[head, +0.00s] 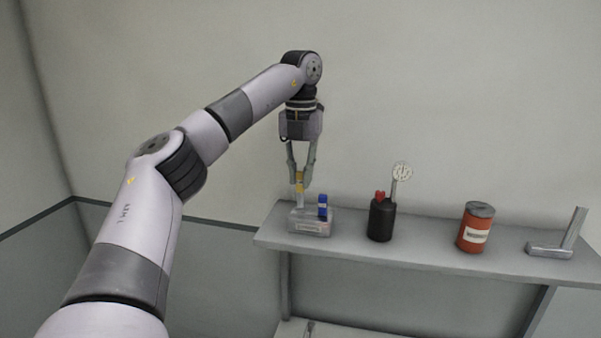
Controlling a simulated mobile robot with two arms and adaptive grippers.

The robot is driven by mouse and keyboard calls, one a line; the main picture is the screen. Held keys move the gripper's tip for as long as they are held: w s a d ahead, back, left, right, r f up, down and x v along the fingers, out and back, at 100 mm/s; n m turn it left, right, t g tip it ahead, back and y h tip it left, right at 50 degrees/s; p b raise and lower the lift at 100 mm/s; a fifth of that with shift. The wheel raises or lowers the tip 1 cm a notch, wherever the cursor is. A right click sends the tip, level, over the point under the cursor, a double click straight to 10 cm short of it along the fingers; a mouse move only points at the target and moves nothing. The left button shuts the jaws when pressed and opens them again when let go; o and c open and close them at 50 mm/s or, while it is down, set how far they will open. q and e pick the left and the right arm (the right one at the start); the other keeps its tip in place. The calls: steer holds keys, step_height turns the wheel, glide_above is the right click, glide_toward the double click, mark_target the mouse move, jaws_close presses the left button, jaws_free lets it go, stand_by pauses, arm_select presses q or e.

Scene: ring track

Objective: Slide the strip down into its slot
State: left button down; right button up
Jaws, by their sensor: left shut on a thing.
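My left gripper (301,180) points straight down over the left end of a shelf. The strip's lower, paler part reaches down to the top of a grey block with a label (310,227) on the shelf. I cannot tell whether its lower end is inside a slot or only at the top of it. A blue piece (323,207) stands upright in the same block, to the right of the strip. The slot itself is too small to see. My right gripper is not in view.
The shelf (345,245) also holds a black cup (381,219) with a red heart and a round-headed stick, an orange can (475,228) and a grey angled bracket (560,240). There is free shelf between the block and the cup. A wall stands close behind.

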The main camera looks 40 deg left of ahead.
mark_target(301, 192)
arm_select(q)
steer(key=shift+p, duration=0.3)
steer(key=shift+f+b, duration=1.55)
steer(key=shift+f, duration=0.95)
steer(key=c, duration=1.5)
jaws_free()
steer(key=shift+o, duration=0.2)
steer(key=shift+r, duration=0.1)
step_height(301, 192, up, 12)
steer(key=shift+f, duration=0.1)
steer(key=shift+d, duration=0.1)
